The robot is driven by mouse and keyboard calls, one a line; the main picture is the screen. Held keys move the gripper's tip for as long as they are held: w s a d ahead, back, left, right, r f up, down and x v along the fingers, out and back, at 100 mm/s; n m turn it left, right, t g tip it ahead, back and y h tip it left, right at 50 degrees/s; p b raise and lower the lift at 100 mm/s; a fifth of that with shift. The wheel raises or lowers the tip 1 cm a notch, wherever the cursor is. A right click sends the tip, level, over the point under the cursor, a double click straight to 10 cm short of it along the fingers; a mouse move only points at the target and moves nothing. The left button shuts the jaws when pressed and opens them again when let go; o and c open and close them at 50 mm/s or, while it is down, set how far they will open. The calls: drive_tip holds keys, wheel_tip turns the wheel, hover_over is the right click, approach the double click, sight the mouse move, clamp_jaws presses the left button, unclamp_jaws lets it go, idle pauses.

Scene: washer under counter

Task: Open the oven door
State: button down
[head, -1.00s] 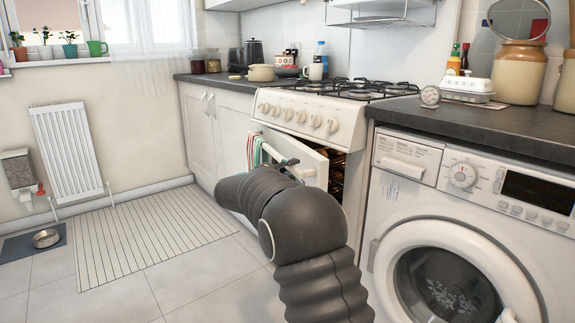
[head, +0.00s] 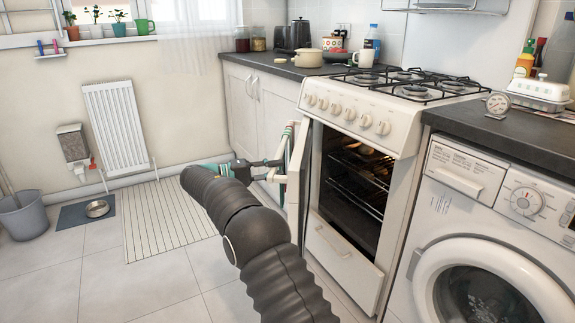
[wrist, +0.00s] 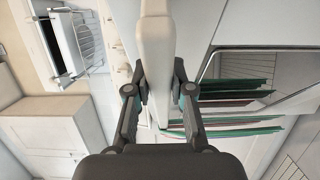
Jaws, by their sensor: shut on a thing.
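The white oven door (head: 296,185) stands swung wide open in the head view, seen nearly edge-on at the left of the oven. The dark oven cavity (head: 350,180) with its wire racks is exposed. My gripper (head: 278,170) is at the door's outer edge, and my arm partly hides the lower part of the door. In the wrist view, the fingers of my gripper (wrist: 160,92) are on both sides of the door's pale edge (wrist: 156,45), closed on it. A striped towel (wrist: 225,128) hangs on the door's rail beside the right finger.
The washing machine (head: 490,225) stands right of the oven under a dark counter. White cupboards (head: 262,115) are behind the door. A radiator (head: 115,130), a striped mat (head: 165,220), a pet bowl (head: 97,208) and a bucket (head: 22,215) are at left. The tiled floor at front left is clear.

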idle(0.3)
drive_tip(key=c, duration=1)
unclamp_jaws()
drive_tip(key=shift+d, duration=0.25)
drive_tip(key=shift+a, duration=0.1)
drive_tip(key=v, duration=1.1)
drive_tip(key=shift+a, duration=0.4)
